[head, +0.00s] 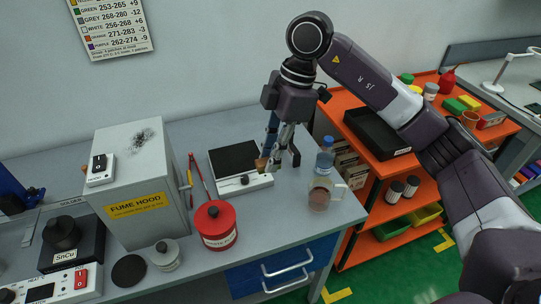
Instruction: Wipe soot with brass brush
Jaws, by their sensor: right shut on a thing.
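My right gripper (279,152) hangs over the bench above the black-topped plate device, pointing down. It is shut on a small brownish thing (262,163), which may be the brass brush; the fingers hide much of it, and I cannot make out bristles. A dark speckled soot patch (143,136) lies on the pale top of the fume hood (150,232), well to the left of the gripper and apart from it. My left gripper is not in view.
A plate device (228,187), red tin (215,225), blue-capped bottle (325,158) and beaker with brown liquid (319,196) crowd the bench. Red-handled tools (200,178) lie beside the hood. A switch box (101,168) sits on the hood. An orange cart (385,172) stands right.

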